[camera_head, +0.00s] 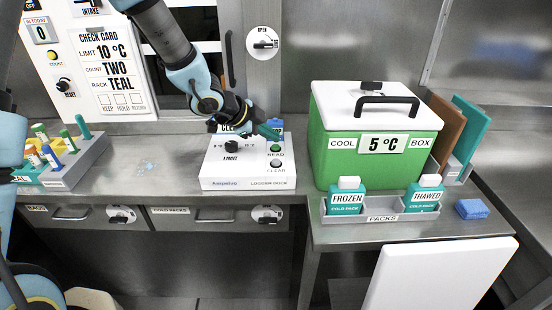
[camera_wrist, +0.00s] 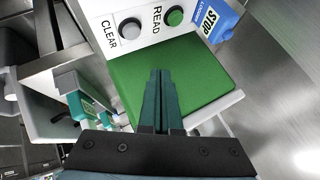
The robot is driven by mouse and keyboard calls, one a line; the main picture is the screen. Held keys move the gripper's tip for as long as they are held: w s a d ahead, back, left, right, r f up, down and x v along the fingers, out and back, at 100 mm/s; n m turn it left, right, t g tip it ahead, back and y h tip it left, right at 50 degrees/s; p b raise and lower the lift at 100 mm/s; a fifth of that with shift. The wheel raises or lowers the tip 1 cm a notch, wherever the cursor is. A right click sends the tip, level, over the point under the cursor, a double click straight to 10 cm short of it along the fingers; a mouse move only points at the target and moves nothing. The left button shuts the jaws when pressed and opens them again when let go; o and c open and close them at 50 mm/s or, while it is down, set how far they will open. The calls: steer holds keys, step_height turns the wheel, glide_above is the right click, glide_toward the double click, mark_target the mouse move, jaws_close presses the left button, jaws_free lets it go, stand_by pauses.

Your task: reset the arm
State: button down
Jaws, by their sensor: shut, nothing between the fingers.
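My arm reaches down from the top of the head view. My gripper (camera_head: 268,131) is above the right part of the white logger dock (camera_head: 240,185), near the green READ button (camera_head: 276,148). Its dark teal fingers (camera_wrist: 158,75) are shut together with nothing between them. In the wrist view the READ button (camera_wrist: 175,16) and the grey CLEAR button (camera_wrist: 131,29) show beyond the fingertips, apart from them. The dock's LIMIT knob (camera_head: 232,146) is left of the buttons. The dock's screen is partly hidden by my gripper.
A green cool box (camera_head: 333,160) with a white lid stands right of the dock. A pack tray (camera_head: 383,218) holds FROZEN (camera_head: 345,197) and THAWED (camera_head: 424,194) packs. A tube rack (camera_head: 75,170) is at left. Small clear pieces (camera_head: 147,167) lie on the counter between rack and dock.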

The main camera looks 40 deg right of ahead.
stand_by(0.6)
steer(key=w+a+r+n+t+y, duration=0.25)
steer(key=w+a+n, duration=0.4)
steer(key=a, duration=0.55)
steer(key=w+a+r+n+t+y, duration=0.1)
steer(key=w+a+n+t+y, duration=0.2)
steer(key=w+a+n, duration=0.65)
steer(key=s+a+n+g+y, duration=0.1)
steer(key=s+a+n, duration=0.2)
steer(key=a, duration=0.5)
steer(key=s+a+r+n+g+y, duration=0.1)
steer(key=s+a+n, duration=0.3)
steer(key=a, duration=0.5)
steer(key=s+a+r+n+g+y, duration=0.1)
steer(key=s+a+n, duration=0.2)
steer(key=a, duration=0.6)
steer(key=shift+s+a+r+n, duration=0.2)
steer(key=shift+s+n, duration=0.2)
steer(key=shift+s, duration=0.85)
steer(key=shift+d+y, duration=0.1)
steer(key=shift+y, duration=0.15)
